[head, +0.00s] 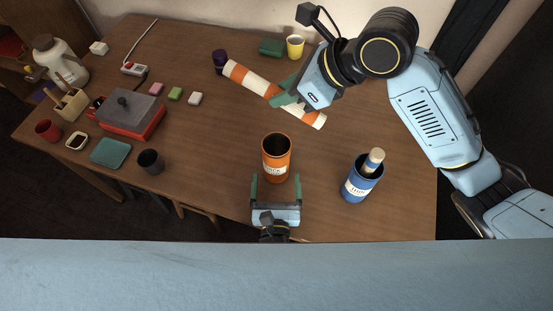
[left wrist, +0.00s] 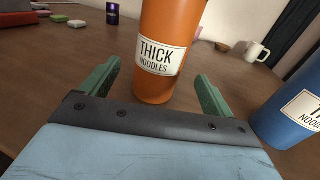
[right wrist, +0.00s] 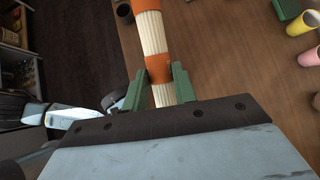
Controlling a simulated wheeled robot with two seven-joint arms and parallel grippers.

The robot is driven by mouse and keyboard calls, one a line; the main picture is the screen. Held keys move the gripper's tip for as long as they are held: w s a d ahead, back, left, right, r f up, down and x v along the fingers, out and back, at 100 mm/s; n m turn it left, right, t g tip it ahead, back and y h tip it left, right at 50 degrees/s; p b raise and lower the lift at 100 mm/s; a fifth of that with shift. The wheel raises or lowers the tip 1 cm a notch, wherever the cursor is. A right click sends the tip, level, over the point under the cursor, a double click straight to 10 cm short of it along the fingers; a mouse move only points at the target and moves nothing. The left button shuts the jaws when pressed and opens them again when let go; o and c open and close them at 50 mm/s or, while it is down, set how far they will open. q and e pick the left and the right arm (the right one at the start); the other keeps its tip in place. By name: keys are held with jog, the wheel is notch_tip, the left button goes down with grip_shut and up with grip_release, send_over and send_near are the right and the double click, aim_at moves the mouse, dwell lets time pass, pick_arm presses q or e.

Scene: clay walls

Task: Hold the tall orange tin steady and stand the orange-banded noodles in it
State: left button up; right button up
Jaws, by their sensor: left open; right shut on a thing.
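The tall orange tin (head: 277,160) stands upright on the table, dark inside its open top; its "THICK NOODLES" label shows in the left wrist view (left wrist: 163,55). My left gripper (head: 275,185) is open, with its fingers on either side of the tin's lower part and apart from it. The orange-banded noodles (head: 248,80) are a long white bundle with orange bands, slanting across the far middle of the table. My right gripper (head: 288,95) is shut on the bundle, which also shows in the right wrist view (right wrist: 152,35). I cannot tell whether the bundle touches the table.
A blue tin (head: 357,187) with a pale bundle in it stands right of the orange tin. A dark purple jar (head: 220,62) is by the bundle's far end. A yellow cup (head: 295,46) and green box (head: 271,46) stand behind. A red-grey appliance (head: 128,115) is left.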

pick_arm(q)
jog(key=shift+f, duration=0.5)
jog(key=w, duration=0.7)
jog(key=shift+w+f, duration=0.1)
jog(key=shift+w, duration=0.15)
jog(key=shift+c, duration=0.2)
jog(key=c, duration=1)
jog(key=shift+c, duration=0.2)
pick_arm(e)
send_over(276, 160)
jog(key=w+d, duration=0.2)
jog(key=w, duration=0.1)
notch_tip(276, 160, down, 13)
jog(key=shift+s, duration=0.1)
jog(key=o, duration=1.1)
